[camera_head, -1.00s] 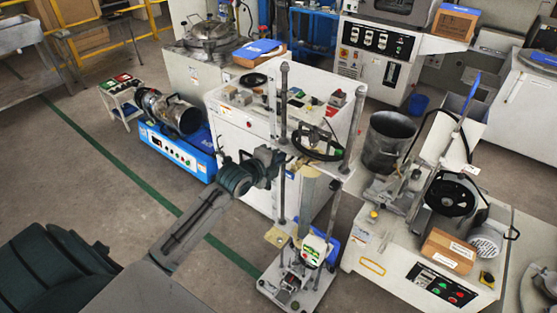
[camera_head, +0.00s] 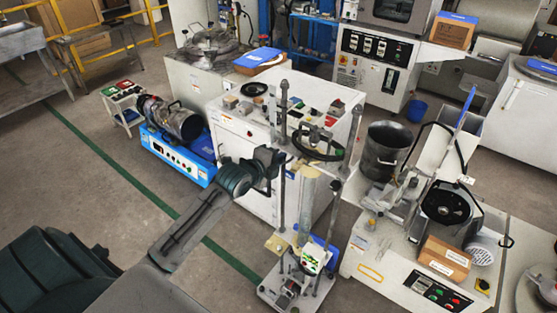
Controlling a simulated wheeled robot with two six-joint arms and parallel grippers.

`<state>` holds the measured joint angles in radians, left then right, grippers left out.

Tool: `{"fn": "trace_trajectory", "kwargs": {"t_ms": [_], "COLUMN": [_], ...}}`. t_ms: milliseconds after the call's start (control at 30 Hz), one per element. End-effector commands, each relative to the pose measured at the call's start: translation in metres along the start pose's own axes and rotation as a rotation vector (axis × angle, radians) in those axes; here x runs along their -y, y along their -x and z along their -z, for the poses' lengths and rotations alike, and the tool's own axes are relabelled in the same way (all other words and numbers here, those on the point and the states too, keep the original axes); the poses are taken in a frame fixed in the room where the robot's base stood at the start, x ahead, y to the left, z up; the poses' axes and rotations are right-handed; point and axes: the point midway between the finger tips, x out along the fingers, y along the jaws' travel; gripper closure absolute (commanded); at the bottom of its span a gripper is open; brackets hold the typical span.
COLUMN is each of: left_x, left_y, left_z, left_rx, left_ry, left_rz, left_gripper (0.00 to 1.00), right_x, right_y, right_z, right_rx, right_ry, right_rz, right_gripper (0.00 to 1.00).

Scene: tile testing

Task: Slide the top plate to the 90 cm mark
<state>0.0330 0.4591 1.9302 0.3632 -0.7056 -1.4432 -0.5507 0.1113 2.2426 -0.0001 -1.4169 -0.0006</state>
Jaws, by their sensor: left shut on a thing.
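The test stand rises in the middle of the view from a light base plate (camera_head: 268,293), with upright posts (camera_head: 283,110). A top plate carrying a black ring (camera_head: 318,146) sits high on the stand, below the post tops. My left gripper (camera_head: 275,160) is at the left side of the stand, just beside and below the ring. It is shut on a part at that edge, which looks like the top plate; the fingers hide the contact. A pale tube hangs below the ring. The scale marks are too small to read. My right gripper is out of view.
A white cabinet (camera_head: 228,125) with small items on top stands behind the stand. A bench with a machine and a cardboard box (camera_head: 445,258) is close on the right. A blue-based drum (camera_head: 180,150) is behind left.

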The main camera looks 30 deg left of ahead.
Motion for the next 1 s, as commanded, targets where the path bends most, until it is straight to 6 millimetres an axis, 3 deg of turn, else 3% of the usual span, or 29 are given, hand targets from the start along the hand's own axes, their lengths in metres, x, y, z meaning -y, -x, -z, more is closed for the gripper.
{"fn": "trace_trajectory", "kwargs": {"t_ms": [967,1000], "left_x": [0.056,0.054], "left_y": [0.021,0.020], "left_z": [0.000,0.000], "left_rx": [0.001,0.001], "left_ry": [-0.002,-0.001], "left_rz": [-0.002,-0.002], "left_gripper": [1.00,0.88], "right_x": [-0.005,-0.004], "right_y": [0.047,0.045], "right_z": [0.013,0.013], "right_rx": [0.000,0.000], "right_ry": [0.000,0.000], "right_rz": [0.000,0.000], "right_gripper": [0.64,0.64]}}
